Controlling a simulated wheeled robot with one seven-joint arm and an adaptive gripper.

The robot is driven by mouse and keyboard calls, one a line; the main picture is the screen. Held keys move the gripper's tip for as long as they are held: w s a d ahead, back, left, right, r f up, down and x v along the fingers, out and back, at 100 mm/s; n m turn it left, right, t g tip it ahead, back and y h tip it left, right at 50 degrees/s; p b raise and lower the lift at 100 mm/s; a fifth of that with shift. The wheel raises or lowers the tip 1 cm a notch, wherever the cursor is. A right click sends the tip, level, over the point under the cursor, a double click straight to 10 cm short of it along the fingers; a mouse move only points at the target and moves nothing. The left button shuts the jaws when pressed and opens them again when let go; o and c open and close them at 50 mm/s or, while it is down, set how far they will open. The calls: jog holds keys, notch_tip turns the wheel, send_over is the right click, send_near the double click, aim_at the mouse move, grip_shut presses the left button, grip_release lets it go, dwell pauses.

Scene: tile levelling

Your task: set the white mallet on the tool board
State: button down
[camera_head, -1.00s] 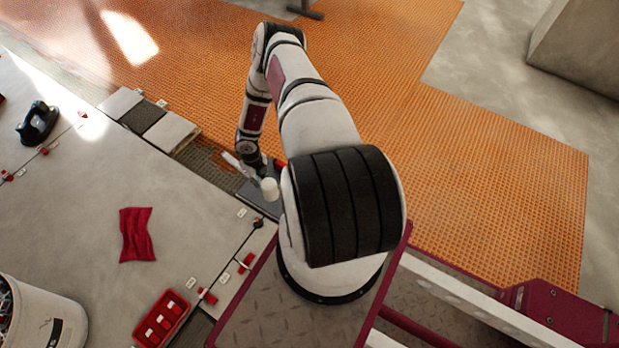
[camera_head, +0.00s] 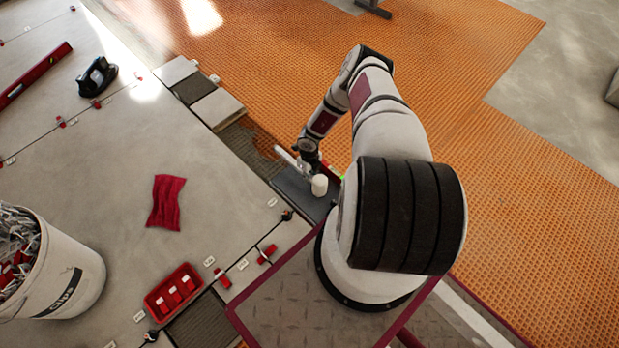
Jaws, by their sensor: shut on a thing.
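The white mallet's pale cylindrical head (camera_head: 319,185) shows just below my gripper (camera_head: 308,163). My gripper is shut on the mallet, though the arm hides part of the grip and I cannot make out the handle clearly. The tool board (camera_head: 291,190) is a dark grey flat panel beside my base. The mallet head appears over the board in the picture; I cannot tell whether it touches it. My arm covers the board's right part.
A red tray (camera_head: 172,292) of wedges, a red cloth (camera_head: 166,202) and a white bucket of clips (camera_head: 62,275) lie to the left. A black tool (camera_head: 97,77) and a red level (camera_head: 35,74) are farther back. Orange matting (camera_head: 500,190) is open floor on the right.

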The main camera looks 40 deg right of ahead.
jog(key=shift+f, duration=0.5)
jog(key=shift+f, duration=0.1)
jog(key=c, duration=1.4)
grip_release()
jog(key=shift+c, duration=0.2)
